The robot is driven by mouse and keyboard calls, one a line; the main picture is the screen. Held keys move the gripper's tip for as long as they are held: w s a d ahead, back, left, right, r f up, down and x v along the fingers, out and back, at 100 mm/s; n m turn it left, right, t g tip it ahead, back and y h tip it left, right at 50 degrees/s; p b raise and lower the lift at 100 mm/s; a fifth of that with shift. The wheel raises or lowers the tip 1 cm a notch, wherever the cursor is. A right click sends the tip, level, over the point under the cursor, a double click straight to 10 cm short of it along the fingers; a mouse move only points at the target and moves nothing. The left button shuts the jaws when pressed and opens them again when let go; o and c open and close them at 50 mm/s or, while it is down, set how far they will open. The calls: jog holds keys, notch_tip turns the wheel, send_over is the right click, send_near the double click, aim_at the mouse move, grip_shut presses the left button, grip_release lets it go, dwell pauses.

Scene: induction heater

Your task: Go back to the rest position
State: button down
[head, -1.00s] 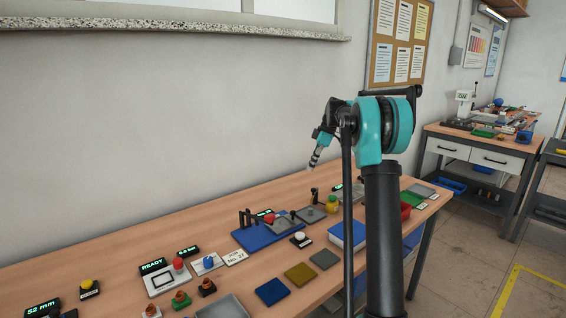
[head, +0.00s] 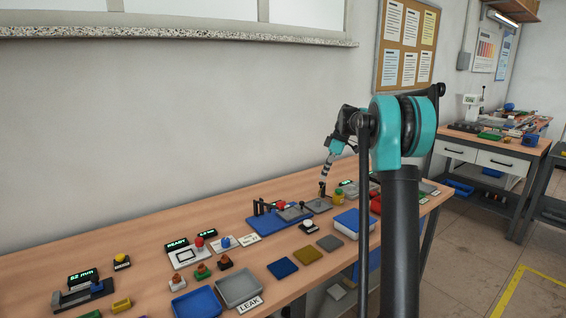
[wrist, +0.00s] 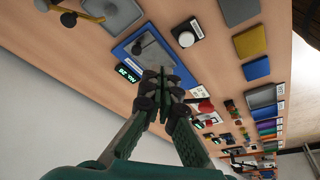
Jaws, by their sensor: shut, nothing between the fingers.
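My gripper (head: 326,174) hangs from the teal and black arm over the far side of the long wooden bench. In the head view its tips overlap a small dark upright handle (head: 322,189) on a grey plate (head: 318,205); I cannot tell the gap between them. In the wrist view the gripper's fingers (wrist: 165,82) are together with nothing between them. Bench items show beyond the fingertips, including a blue base (wrist: 122,52) and a white round button (wrist: 186,38). No rest position is marked in these views.
The blue fixture (head: 268,222), a blue-and-white bin (head: 352,223) and coloured plates (head: 283,268) lie on the bench. Grey and blue trays (head: 238,288) stand near its front edge. The wall (head: 150,120) is behind. A second bench (head: 485,155) stands at right.

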jog(key=s+d+f+m+t+h, duration=0.1)
jog(key=s+f+m, duration=0.4)
jog(key=s, duration=0.9)
jog(key=s+f+m+t+h, duration=0.1)
jog(key=s+f+m, duration=0.4)
jog(key=s, duration=1)
jog(key=s+d+f+m+t+h, duration=0.1)
jog(key=s+f+m, duration=0.4)
jog(key=s+f, duration=0.4)
jog(key=s, duration=0.5)
jog(key=shift+s+d+f+h, duration=0.25)
jog(key=shift+d+f+h, duration=0.05)
jog(key=shift+f+h, duration=0.1)
